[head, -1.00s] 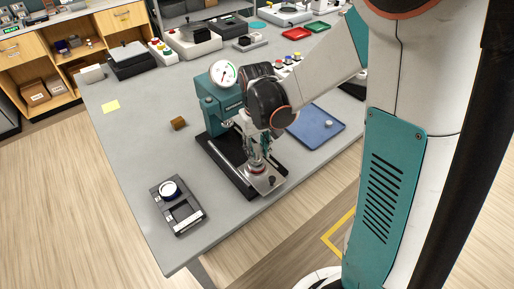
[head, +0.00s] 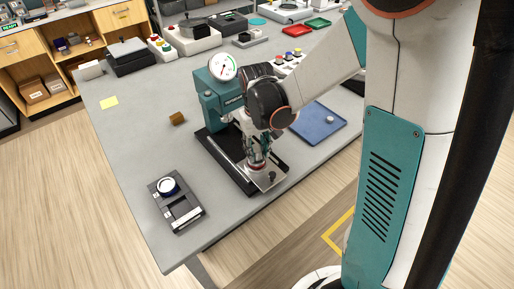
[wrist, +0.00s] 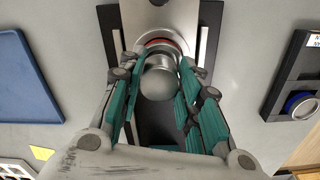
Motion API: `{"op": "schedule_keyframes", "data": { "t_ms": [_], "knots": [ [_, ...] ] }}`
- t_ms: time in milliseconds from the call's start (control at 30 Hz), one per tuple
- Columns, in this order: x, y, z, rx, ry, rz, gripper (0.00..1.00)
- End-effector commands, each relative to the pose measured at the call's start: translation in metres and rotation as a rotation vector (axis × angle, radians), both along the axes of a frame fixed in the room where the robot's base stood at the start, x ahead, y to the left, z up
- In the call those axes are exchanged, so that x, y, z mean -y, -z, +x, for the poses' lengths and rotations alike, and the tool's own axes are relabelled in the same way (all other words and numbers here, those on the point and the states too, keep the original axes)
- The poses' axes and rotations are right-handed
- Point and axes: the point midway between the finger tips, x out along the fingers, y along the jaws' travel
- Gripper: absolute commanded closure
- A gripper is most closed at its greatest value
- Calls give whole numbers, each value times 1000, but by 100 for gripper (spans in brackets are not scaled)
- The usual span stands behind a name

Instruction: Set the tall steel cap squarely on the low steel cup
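The tall steel cap (wrist: 159,79) is a smooth grey cylinder between the fingers of my gripper (wrist: 163,62) in the wrist view. The fingertips lie close along both its sides and look shut on it. The low steel cup (wrist: 160,41), with a red ring, shows just beyond the cap, on a steel plate (wrist: 160,15). The cap looks roughly in line with the cup. Whether it touches or sits square is hidden. In the head view my gripper (head: 258,160) is low over the steel plate (head: 271,181), and its fingers hide most of the cap and cup.
A teal press with a dial gauge (head: 222,68) stands behind my gripper on a black base. A dark fixture with a blue-ringed round part (head: 168,186) lies left. A blue tray (head: 318,123) is at right.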

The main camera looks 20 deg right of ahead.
Motion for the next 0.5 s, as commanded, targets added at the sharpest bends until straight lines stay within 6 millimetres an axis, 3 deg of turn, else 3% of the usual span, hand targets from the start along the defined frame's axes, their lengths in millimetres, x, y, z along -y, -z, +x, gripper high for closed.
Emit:
{"op": "schedule_keyframes", "data": {
  "t_ms": [33,100,500],
  "knots": [
    [0,0,0,0,0,0,57],
    [0,0,0,0,0,0,45],
    [0,-4,0,0,0,0,45]
  ]
}}
